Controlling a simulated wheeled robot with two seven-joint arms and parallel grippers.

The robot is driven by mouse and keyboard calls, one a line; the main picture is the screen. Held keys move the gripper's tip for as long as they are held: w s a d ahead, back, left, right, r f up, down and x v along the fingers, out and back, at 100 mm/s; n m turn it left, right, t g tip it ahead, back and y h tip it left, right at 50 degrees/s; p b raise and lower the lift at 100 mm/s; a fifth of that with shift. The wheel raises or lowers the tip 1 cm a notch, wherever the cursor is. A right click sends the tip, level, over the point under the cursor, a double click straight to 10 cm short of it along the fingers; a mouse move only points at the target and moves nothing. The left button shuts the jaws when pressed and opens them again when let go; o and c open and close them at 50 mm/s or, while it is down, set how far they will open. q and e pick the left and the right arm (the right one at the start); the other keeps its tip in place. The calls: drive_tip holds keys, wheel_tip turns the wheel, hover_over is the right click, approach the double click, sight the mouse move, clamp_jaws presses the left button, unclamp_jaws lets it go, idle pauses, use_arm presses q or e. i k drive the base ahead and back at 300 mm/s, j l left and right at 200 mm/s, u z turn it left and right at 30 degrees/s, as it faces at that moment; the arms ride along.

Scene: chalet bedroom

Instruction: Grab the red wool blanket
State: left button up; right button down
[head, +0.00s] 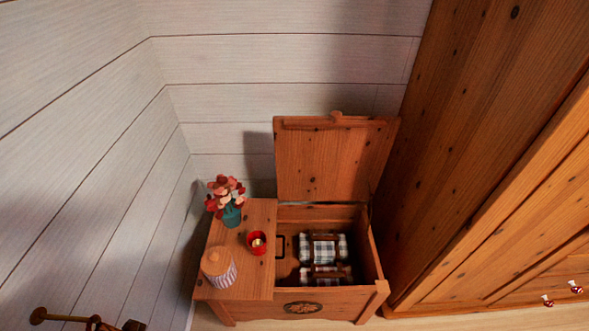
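I see no red wool blanket in the head view. A wooden chest (338,293) stands in the corner with its right lid (335,160) raised against the wall. Inside the open half lie two rolled plaid bundles in dark, white and grey checks, each with brown straps: a rear bundle (341,248) and a front bundle (339,281). The chest floor left of them is partly bare and shadowed. Neither of my grippers is in view.
The chest's closed left top (262,217) carries a teal vase of red and pink flowers (232,215), a red candle holder (257,243) and a striped lidded jar (219,268). A wooden wardrobe (470,150) stands close on the right. A brass-coloured fixture (75,319) shows at lower left.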

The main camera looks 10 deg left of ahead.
sight(337, 275)
drive_tip(key=k+l+u, duration=0.2)
drive_tip(key=l+u, duration=0.25)
drive_tip(key=k+l+u, duration=0.25)
drive_tip(key=u, duration=0.2)
